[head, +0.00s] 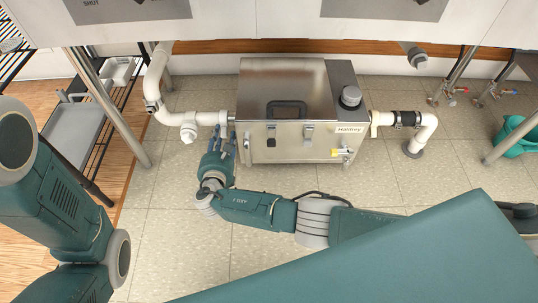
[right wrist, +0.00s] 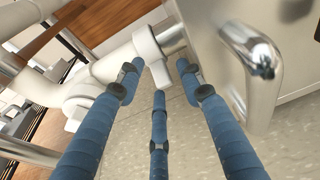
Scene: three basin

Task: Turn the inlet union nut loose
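The inlet union nut (head: 223,118) is a white ring on the white inlet pipe (head: 206,118), at the left side of the steel box (head: 262,133). In the right wrist view the nut (right wrist: 150,52) shows a lug pointing down, beside a short metal stub. My right gripper (head: 222,137) is just below the nut. In the right wrist view its three blue fingers (right wrist: 158,74) are spread apart with nothing shut between them. The nut lies just beyond the fingertips; whether any finger touches it I cannot tell. My left gripper is out of view.
A curved metal handle (right wrist: 258,55) on the box stands close to the right finger. A white pipe fitting (head: 188,132) hangs left of the nut. A wire rack (head: 88,130) and table leg (head: 120,130) stand at the left.

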